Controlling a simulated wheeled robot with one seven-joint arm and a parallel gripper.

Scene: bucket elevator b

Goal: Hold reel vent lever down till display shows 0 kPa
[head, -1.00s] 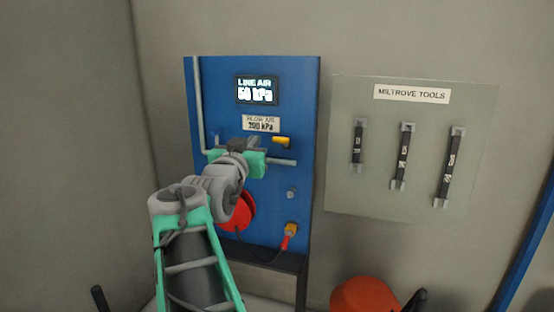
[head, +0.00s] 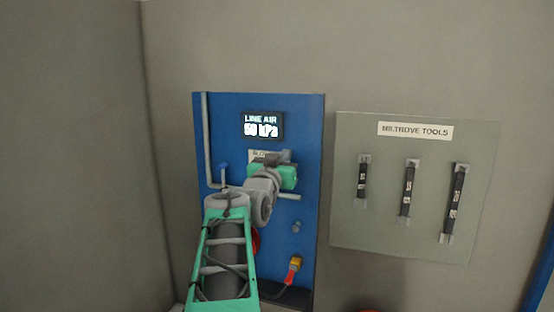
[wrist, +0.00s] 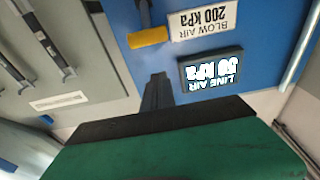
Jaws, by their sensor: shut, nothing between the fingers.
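The display (head: 262,126) at the top of the blue panel reads LINE AIR 50 kPa; it shows upside down in the wrist view (wrist: 210,70). A yellow-handled lever (wrist: 148,37) sits beside the BLOW AIR 200 kPa plate (wrist: 200,22) in the wrist view; whether it is the reel vent lever, I cannot tell. In the head view my arm hides it. My gripper (wrist: 157,88) is shut and empty, its dark fingers showing near the display and lever in the wrist view. I see no clear contact. My green gripper body (head: 286,177) covers part of the plate in the head view.
A red reel is mostly hidden behind my arm. A yellow-and-red nozzle (head: 294,268) hangs low on the panel. The Miltrove Tools board (head: 345,225) with three tools is to the right.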

